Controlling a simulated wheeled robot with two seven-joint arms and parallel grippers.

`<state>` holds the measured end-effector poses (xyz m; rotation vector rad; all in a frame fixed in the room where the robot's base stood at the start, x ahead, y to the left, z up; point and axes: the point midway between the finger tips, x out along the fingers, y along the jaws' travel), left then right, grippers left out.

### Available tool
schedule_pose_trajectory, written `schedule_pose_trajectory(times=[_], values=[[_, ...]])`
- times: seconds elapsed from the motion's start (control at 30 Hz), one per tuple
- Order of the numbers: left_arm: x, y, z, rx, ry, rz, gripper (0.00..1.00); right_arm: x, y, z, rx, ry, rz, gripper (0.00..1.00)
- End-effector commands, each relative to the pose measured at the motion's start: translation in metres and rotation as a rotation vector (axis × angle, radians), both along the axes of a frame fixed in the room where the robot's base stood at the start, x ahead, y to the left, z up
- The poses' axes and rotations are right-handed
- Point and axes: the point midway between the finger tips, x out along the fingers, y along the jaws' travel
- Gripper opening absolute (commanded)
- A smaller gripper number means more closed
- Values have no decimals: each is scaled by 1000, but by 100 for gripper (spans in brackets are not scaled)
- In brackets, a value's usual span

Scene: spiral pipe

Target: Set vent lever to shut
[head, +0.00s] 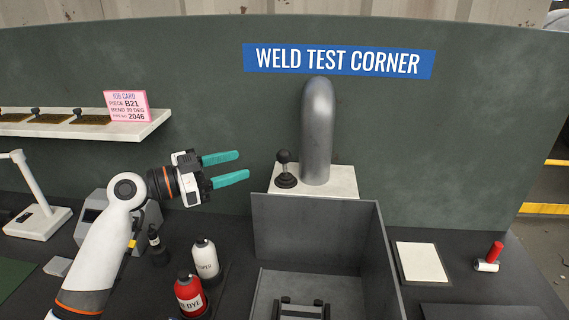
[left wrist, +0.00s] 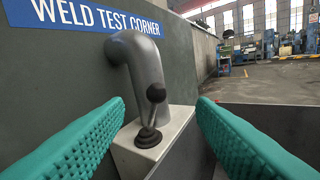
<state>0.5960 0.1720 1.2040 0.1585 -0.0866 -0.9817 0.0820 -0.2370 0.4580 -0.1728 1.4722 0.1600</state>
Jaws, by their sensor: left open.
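The vent lever (head: 285,169) is a short black stick with a ball knob on a round black base. In the head view the lever looks about upright; in the left wrist view the lever (left wrist: 152,113) leans slightly to the right. My left gripper (head: 245,165), with teal fingers, is open and empty to the left of the lever, apart from it. In the left wrist view the lever stands beyond and between the spread fingertips. My right gripper is not in view.
A grey open-topped box (head: 318,228) stands in front of the block. A red bottle (head: 189,294) and a white bottle (head: 206,262) stand below my left arm. A shelf (head: 140,131) with a pink job card (head: 127,105) is at left. A dark wall panel rises behind.

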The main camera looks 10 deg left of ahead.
Motion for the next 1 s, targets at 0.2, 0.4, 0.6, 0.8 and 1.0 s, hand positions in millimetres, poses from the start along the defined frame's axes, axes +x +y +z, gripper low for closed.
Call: schedule_pose_trajectory(times=[0.2,0.4,0.6,0.8,1.0], values=[[3,-4,-13,-1,0,0,51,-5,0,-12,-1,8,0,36],[19,-30,-8,-2,2,-2,51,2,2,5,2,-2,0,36],[42,-64,-8,-4,2,-1,51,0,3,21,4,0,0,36],[59,-89,-10,-2,2,0,51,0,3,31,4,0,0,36],[66,-100,-13,-1,1,0,51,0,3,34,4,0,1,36]])
